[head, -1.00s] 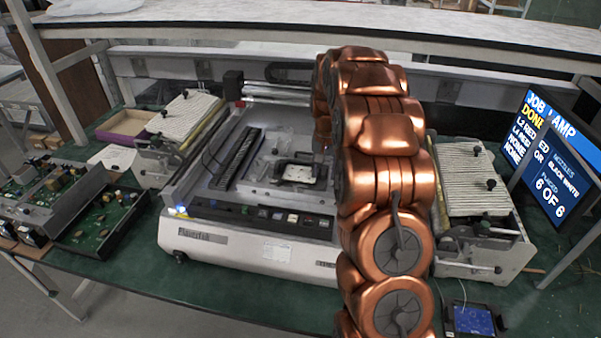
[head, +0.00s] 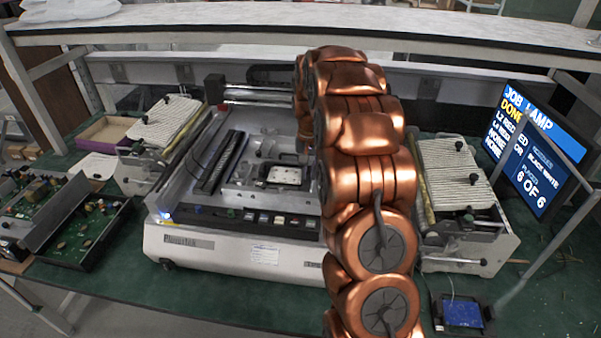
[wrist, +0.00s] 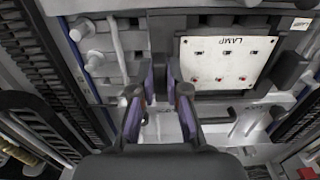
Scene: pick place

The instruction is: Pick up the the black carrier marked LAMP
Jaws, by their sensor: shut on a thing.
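The black carrier marked LAMP (wrist: 200,20) is a dark frame around a white plate with several small red and dark spots, at the upper right of the wrist view. The LAMP label reads upside down there. In the head view the carrier (head: 284,186) is in the middle of the machine bed, partly hidden by my arm. My gripper (wrist: 160,76) has purple-edged fingers close together, shut on a dark part at the carrier's left side. The exact contact is hard to see. I cannot tell whether the carrier is lifted. In the head view my gripper is mostly hidden.
The grey machine (head: 215,248) stands on a green bench. Ribbed feeder units (head: 165,122) flank it, another on the right (head: 455,170). A screen (head: 535,150) reads JOB LAMP. Open circuit boards (head: 85,235) lie left. A shelf (head: 300,24) crosses behind and above.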

